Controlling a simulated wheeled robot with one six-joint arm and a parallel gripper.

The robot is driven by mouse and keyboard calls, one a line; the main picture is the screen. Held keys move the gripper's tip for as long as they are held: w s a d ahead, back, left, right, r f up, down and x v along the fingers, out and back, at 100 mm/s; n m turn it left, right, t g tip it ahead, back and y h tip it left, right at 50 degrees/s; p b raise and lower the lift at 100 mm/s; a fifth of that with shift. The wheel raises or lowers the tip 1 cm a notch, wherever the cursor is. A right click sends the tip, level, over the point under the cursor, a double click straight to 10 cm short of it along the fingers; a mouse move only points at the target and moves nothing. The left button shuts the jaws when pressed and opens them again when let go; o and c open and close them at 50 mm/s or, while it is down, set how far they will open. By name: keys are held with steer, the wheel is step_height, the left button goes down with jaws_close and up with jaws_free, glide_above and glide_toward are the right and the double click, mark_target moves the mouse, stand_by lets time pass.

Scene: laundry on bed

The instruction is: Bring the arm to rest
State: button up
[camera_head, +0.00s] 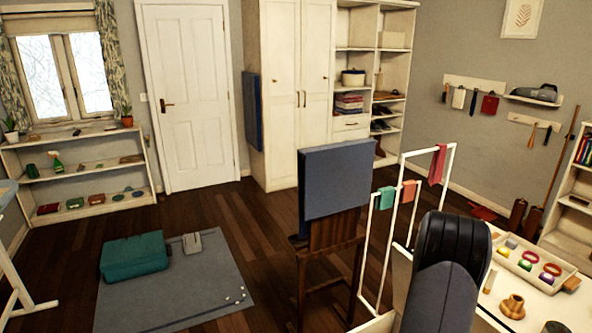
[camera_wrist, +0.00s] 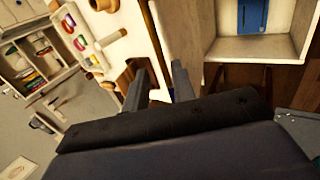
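My gripper (camera_wrist: 160,82) shows in the wrist view as two dark fingers standing apart, with nothing visible held between them. The wrist view is strongly tilted. In the head view my arm (camera_head: 450,265) rises at the lower right in front of the white table; the gripper's fingers are not visible there.
A white table (camera_head: 485,318) with a tray (camera_head: 549,281) of coloured rings and a wooden piece (camera_head: 513,306) lies right of my arm. A white rack (camera_head: 364,262) with hanging cloths and a wooden chair (camera_head: 333,240) stand left. Wooden floor (camera_head: 255,225) lies open beyond.

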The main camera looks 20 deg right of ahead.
steer(key=p+x, duration=0.1)
steer(key=x, duration=0.7)
steer(key=shift+p, duration=0.35)
steer(key=shift+a+r, duration=0.1)
steer(key=shift+a, duration=0.05)
